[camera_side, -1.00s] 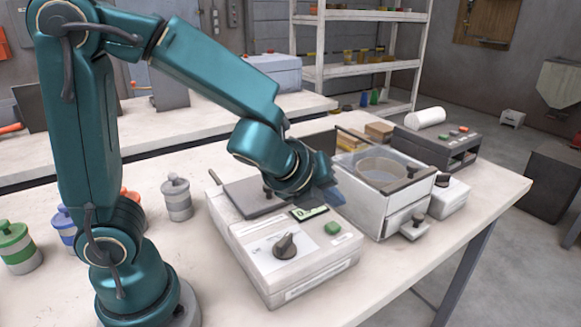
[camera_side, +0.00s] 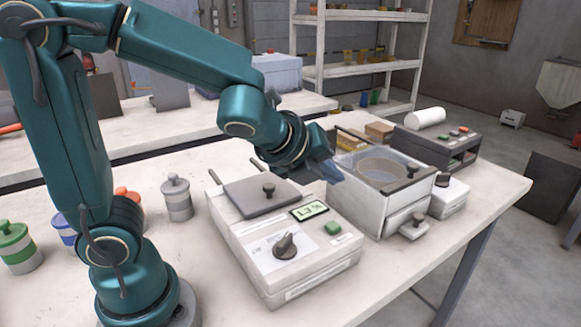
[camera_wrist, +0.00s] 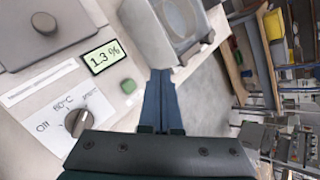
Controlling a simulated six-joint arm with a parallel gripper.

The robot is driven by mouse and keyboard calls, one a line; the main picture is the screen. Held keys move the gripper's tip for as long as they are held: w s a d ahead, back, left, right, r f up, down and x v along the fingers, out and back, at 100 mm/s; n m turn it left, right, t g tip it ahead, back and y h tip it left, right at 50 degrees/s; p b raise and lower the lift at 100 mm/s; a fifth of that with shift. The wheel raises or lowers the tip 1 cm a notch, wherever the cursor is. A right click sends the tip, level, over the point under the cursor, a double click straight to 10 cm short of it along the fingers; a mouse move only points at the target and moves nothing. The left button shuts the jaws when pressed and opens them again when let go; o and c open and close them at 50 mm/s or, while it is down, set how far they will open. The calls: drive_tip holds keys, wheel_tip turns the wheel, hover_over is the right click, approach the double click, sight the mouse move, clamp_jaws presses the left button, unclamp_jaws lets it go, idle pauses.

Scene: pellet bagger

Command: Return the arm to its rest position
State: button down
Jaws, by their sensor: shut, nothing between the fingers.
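My gripper (camera_side: 331,176) is shut and empty. It hangs in the air above the gap between the moisture meter box and the hopper box, in front of the hopper box in the side view. In the wrist view my gripper (camera_wrist: 162,100) points down past the hopper box's edge. The white meter box (camera_side: 290,245) has a closed grey lid (camera_side: 262,193) with a knob. Its display (camera_side: 310,209) reads 1.3 %. The green button (camera_side: 333,228) and a dial (camera_wrist: 77,122) show on its top.
The white box with a round opening (camera_side: 381,170) stands close to my gripper. A black sealer-like machine (camera_side: 448,145) with a white roll (camera_side: 425,117) is behind it. A grey canister (camera_side: 177,198) and several coloured canisters stand at left. The front right of the table is bare.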

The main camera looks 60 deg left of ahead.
drive_tip(key=s+d+f+n+g+h, duration=0.1)
drive_tip(key=s+n+g, duration=0.3)
drive_tip(key=s+n, duration=1.2)
drive_tip(key=n+h, duration=0.1)
drive_tip(key=n, duration=0.7)
drive_tip(key=shift+d, duration=0.35)
drive_tip(key=shift+w, duration=0.1)
idle(5.0)
